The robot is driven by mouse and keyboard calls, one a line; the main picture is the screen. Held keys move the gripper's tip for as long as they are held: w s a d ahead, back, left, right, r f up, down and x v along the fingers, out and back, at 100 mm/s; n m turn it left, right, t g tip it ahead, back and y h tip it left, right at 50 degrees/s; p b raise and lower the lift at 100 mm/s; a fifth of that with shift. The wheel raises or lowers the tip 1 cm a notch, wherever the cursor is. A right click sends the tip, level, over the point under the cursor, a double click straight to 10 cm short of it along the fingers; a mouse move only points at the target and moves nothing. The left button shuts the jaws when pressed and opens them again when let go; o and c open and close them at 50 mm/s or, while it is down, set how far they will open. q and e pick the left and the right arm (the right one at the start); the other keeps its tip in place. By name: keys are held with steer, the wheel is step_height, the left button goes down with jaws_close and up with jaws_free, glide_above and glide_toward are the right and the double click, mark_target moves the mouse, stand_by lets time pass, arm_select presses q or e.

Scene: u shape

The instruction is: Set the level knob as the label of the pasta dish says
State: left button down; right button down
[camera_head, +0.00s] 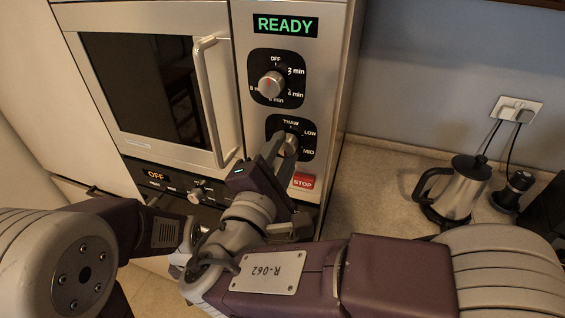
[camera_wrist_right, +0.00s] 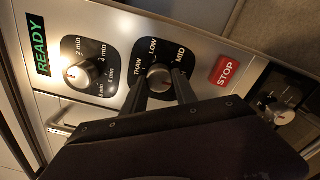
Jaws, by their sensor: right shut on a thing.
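The level knob (camera_head: 291,142) sits on a black dial plate on the microwave's control panel, with THAW, LOW and MID readable around it. My right gripper (camera_head: 281,149) is shut on this knob. In the right wrist view the knob (camera_wrist_right: 160,76) shows between the two dark fingers (camera_wrist_right: 160,88). The fingers hide part of the dial, and I cannot tell clearly where the pointer aims. The pasta dish and its label cannot be made out. My left arm comes in from the left, but its gripper is not discernible.
Above is the timer knob (camera_head: 271,85), below the green READY display (camera_head: 285,25). The red STOP button (camera_head: 303,181) is just below the level dial. The microwave door (camera_head: 145,85) is shut. A kettle (camera_head: 457,190) stands on the counter at right.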

steer(key=shift+m, duration=0.3)
stand_by(0.4)
steer(key=c, duration=1)
jaws_free()
steer(key=shift+o, duration=0.2)
steer(key=shift+s+b, duration=0.1)
steer(key=shift+b, duration=0.2)
steer(key=b+v, duration=0.1)
steer(key=v, duration=0.8)
